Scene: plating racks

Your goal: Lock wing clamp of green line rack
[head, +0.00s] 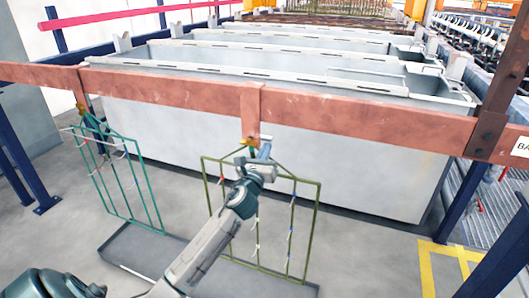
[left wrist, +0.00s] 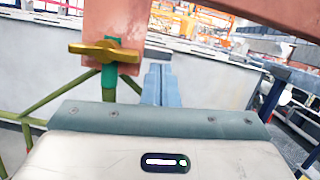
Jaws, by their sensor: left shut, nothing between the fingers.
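A teal-green rack (head: 127,172) hangs from the copper-coloured bar at the left in the head view. An olive-green rack (head: 318,215) hangs from the bar near the middle. The brass wing clamp (left wrist: 104,51) at the olive rack's top has its wings roughly level across the hanger; it shows small in the head view (head: 247,143). My left gripper (head: 265,150) is at this clamp. Its blue-grey fingers (left wrist: 158,84) are shut and empty, just right of the wing with a visible gap in the wrist view. My right gripper is out of view.
The copper-coloured bar (head: 340,111) runs across in front of large grey tanks (head: 330,165). Drip trays (head: 140,249) lie on the floor under the racks. A dark blue post (head: 462,205) stands at the right. Open floor lies between racks and post.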

